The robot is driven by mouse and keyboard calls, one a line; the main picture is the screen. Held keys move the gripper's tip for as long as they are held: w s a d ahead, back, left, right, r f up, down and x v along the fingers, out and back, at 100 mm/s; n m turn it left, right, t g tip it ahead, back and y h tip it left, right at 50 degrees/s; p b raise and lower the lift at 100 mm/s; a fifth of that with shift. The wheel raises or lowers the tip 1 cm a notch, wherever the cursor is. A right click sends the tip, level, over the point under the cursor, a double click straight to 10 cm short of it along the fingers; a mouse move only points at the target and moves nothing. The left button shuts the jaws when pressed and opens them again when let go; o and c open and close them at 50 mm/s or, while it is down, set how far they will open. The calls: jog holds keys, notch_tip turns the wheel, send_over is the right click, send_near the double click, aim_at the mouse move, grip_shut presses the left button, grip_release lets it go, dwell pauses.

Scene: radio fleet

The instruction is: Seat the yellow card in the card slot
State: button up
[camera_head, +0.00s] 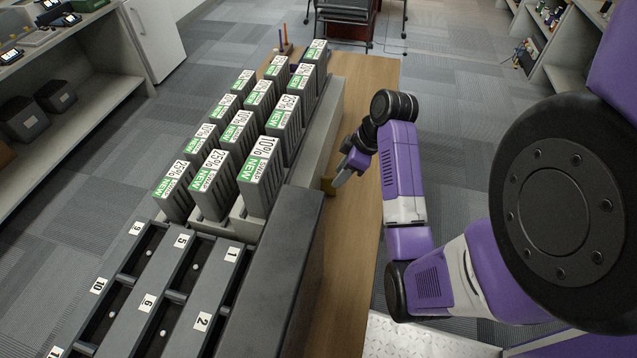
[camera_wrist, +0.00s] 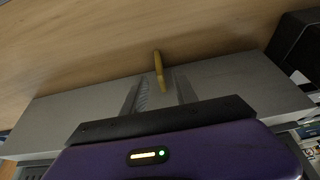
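The yellow card (camera_wrist: 158,70) shows nearly edge-on in the wrist view, as a narrow yellow strip in front of my gripper (camera_wrist: 160,84). Its lower end lies between the two fingers, with a visible gap on each side. In the head view a small yellow-brown piece (camera_head: 328,186) shows at the tip of my gripper (camera_head: 338,181), beside the grey rack's right side. My gripper looks open there too, but small. I cannot make out the card slot in either view.
A grey rack (camera_head: 327,125) holds rows of dark units with green and white labels. Numbered empty bays (camera_head: 160,283) and a long dark box (camera_head: 272,285) lie nearer. The wooden tabletop (camera_head: 358,228) is bare along the right. A wide grey ledge (camera_wrist: 245,84) crosses the wrist view.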

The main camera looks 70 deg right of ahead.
aim_at(328, 194)
jog(key=shift+p+x, duration=0.6)
jog(key=shift+x, duration=3.2)
jog(key=shift+w, duration=0.15)
grip_shut()
